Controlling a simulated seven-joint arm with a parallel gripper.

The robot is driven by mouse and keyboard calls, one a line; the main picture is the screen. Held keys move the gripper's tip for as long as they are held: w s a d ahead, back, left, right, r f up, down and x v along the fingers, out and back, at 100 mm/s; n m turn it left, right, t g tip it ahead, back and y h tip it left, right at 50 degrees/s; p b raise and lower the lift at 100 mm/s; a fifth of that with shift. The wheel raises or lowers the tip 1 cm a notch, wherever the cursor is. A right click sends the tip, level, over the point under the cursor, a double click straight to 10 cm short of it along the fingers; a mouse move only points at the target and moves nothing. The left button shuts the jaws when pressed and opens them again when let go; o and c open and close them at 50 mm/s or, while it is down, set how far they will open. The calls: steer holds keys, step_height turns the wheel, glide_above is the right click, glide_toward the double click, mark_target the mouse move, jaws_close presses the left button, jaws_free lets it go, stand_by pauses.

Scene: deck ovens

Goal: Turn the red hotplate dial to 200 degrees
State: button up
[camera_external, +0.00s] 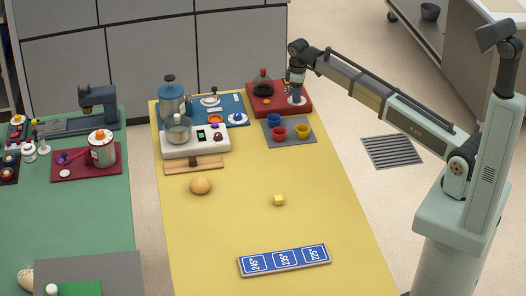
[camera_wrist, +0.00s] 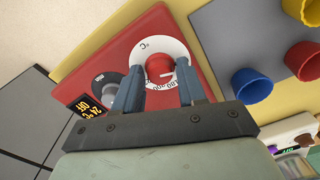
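The red hotplate (camera_external: 268,107) stands at the far right corner of the yellow table. In the wrist view, its red dial (camera_wrist: 159,68) sits in a white scale ring (camera_wrist: 172,48) with a pale pointer mark. A small black display (camera_wrist: 88,106) with orange digits seems to read 24 and off. My gripper (camera_external: 296,92) is over the dial. In the wrist view, my gripper (camera_wrist: 160,82) is open, with one finger on each side of the dial. I cannot tell whether the fingers touch it. The number at the pointer is not readable.
A grey knob (camera_wrist: 106,86) is beside the dial. Blue, red and yellow cups stand on a grey mat (camera_external: 285,141) in front of the hotplate. A white hotplate (camera_external: 185,145) with a pot is to the left. A blue number sign (camera_external: 285,259) lies at the front.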

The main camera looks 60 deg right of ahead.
steer(key=c, duration=0.6)
steer(key=m, duration=0.9)
steer(key=shift+m, duration=0.3)
steer(key=m, duration=1.1)
steer(key=shift+m, duration=0.3)
